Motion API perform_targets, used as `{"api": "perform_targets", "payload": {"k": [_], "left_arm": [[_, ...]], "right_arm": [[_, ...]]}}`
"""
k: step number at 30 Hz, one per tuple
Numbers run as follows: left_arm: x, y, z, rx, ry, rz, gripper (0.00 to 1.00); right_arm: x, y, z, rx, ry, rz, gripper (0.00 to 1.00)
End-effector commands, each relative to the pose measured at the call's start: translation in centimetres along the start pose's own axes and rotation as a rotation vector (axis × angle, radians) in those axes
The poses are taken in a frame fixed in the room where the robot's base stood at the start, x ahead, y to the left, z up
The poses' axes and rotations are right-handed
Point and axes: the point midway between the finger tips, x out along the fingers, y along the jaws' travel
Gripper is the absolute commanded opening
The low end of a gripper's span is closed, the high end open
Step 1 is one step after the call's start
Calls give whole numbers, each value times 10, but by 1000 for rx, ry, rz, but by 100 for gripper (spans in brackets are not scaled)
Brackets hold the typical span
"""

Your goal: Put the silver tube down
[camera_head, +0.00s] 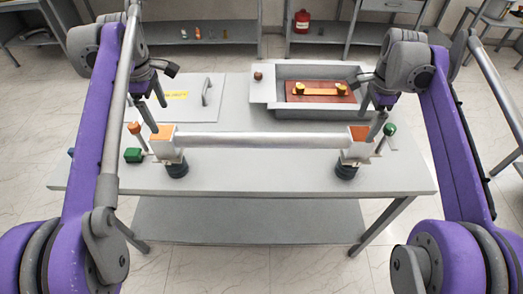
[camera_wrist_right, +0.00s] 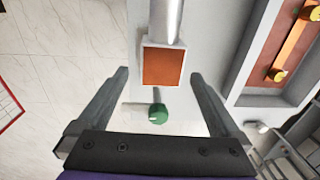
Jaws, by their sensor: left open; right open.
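The silver tube (camera_head: 262,142) lies level across two supports on the grey table in the head view. Its left end is in the left support (camera_head: 168,152), its right end in the right support (camera_head: 352,155); both have orange tops and dark round feet. The tube's end also shows in the right wrist view (camera_wrist_right: 166,20), entering a support with an orange top (camera_wrist_right: 163,67). My left gripper (camera_head: 152,118) is open above the left support. My right gripper (camera_head: 378,125) is open at the right support; in the right wrist view its fingers (camera_wrist_right: 160,95) stand apart either side of it.
A grey tray (camera_head: 265,90) holding a red-brown block with a yellow bar (camera_head: 320,90) stands behind the tube at right. A flat lid with a handle (camera_head: 190,95) lies at back left. Green knobs (camera_head: 133,155) are beside the supports. The table's front strip (camera_head: 260,180) is clear.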

Motion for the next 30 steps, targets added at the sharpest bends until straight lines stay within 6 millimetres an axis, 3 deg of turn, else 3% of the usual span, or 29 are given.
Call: {"api": "perform_targets", "payload": {"k": [3,9,30], "left_arm": [[0,0,0,0,0,0,100],[0,0,0,0,0,0,100],[1,-7,5,53,3,14,100]], "right_arm": [[-22,0,0,0,0,0,100],[-42,0,0,0,0,0,100],[-44,7,5,-53,3,-14,100]]}}
